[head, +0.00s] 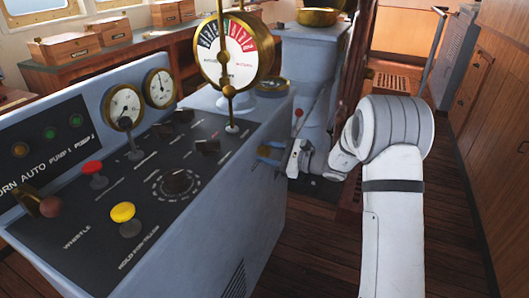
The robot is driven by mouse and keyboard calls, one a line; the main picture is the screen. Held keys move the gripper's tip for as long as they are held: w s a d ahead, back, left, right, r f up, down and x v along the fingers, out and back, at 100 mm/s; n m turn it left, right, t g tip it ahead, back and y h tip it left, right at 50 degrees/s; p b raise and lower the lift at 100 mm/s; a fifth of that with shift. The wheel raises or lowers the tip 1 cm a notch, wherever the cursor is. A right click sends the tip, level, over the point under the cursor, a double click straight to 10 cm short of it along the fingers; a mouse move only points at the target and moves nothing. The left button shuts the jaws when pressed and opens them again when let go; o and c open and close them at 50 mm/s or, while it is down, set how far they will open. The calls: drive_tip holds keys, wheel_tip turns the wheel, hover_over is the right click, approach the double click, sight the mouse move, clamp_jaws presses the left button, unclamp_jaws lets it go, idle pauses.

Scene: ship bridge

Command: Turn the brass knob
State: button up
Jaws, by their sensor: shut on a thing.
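My gripper (270,155) is at the right-hand side face of the grey-blue console (222,205), in the middle of the view. Its blue-tipped fingers are shut on a small brass-coloured thing (264,151) at that face, which looks like the brass knob. The fingers cover much of the knob, so its turn angle cannot be read. My white arm comes in from the right.
The console's top carries a yellow button (123,212), a red button (92,168), a black dial (177,182), and two round gauges. A brass telegraph (228,50) stands at its far end. Wooden cabinets (490,130) line the right, with open wooden floor between.

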drive_tip(key=o, duration=0.9)
drive_tip(key=shift+w+d+r, duration=0.2)
drive_tip(key=shift+c, duration=0.2)
drive_tip(key=shift+o, duration=0.6)
drive_tip(key=shift+a, duration=0.1)
drive_tip(key=shift+f, duration=0.1)
drive_tip(key=shift+s, duration=0.1)
drive_tip(key=v, duration=0.7)
drive_tip(key=shift+d, duration=0.4)
drive_tip(key=shift+s, duration=0.15)
